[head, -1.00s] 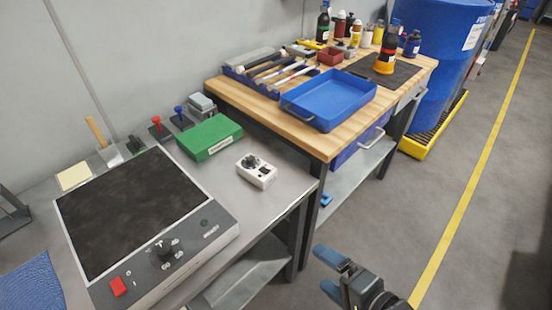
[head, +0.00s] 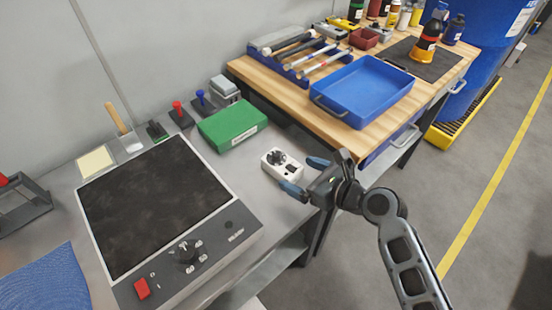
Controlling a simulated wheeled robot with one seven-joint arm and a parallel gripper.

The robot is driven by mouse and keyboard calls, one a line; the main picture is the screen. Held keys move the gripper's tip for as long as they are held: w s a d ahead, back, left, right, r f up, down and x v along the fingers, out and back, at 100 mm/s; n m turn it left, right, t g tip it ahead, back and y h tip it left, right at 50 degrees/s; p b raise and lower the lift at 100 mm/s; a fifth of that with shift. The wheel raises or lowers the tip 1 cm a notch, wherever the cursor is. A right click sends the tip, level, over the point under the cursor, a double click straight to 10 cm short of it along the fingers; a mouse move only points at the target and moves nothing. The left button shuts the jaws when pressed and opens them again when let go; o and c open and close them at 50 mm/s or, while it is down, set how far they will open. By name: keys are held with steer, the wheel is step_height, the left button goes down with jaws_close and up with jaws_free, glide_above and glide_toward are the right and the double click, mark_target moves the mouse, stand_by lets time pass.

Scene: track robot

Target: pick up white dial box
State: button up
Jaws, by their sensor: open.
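The white dial box (head: 281,165) is a small white block with a black dial on top. It sits on the grey metal bench near its right edge, right of the hot plate and in front of the green box. My gripper (head: 306,176) is just right of the dial box, with its two blue-tipped fingers apart and pointing left towards it. The gap between the fingers is empty. Whether a fingertip touches the box I cannot tell.
The green box (head: 232,125) lies close behind the dial box. A large black-topped hot plate (head: 155,205) takes up the bench to the left. A higher wooden table with a blue tray (head: 362,90) stands behind right. Bare bench surface lies between the hot plate and dial box.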

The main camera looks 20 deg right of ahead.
mark_target(282, 166)
steer(key=x, duration=0.2)
steer(key=shift+w+a, duration=0.1)
steer(key=shift+w, duration=0.2)
steer(key=shift+d+f+x, duration=0.1)
steer(key=shift+d+x, duration=0.05)
steer(key=shift+x, duration=1.2)
steer(key=shift+d+f+x, duration=0.15)
steer(key=shift+x, duration=1.15)
steer(key=shift+c, duration=0.3)
steer(key=c, duration=1.2)
steer(key=shift+o, duration=0.2)
steer(key=shift+r, duration=0.15)
